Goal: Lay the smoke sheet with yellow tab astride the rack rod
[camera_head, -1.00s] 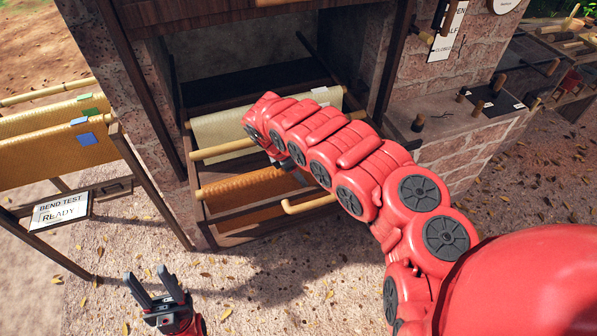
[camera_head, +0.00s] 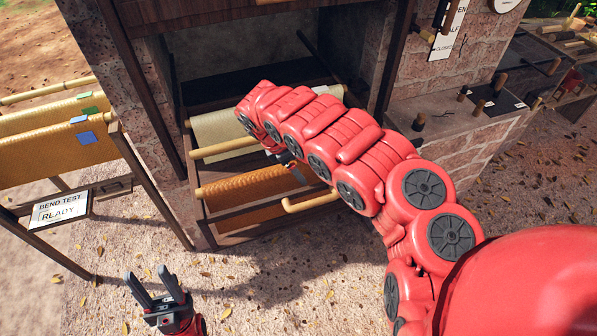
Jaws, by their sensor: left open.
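No yellow tab shows. Inside the brick smoke chamber a pale cream sheet (camera_head: 217,131) hangs over a wooden rod, and an amber sheet (camera_head: 245,192) hangs lower and nearer over another rod (camera_head: 202,193). My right arm crosses in front of both and hides their right parts. A small grey piece of my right gripper (camera_head: 296,171) shows beneath the arm by the amber sheet; its fingertips are hidden, so I cannot tell whether it holds anything. My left gripper (camera_head: 155,282) is open and empty at the bottom left, its fingers pointing up, apart from the sheets.
A rack at the left holds amber sheets (camera_head: 40,152) with blue tabs (camera_head: 86,138) and a green tab (camera_head: 90,110). A sign reading "BEND TEST READY" (camera_head: 60,210) hangs below. A wooden handle (camera_head: 311,202) juts from the chamber front.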

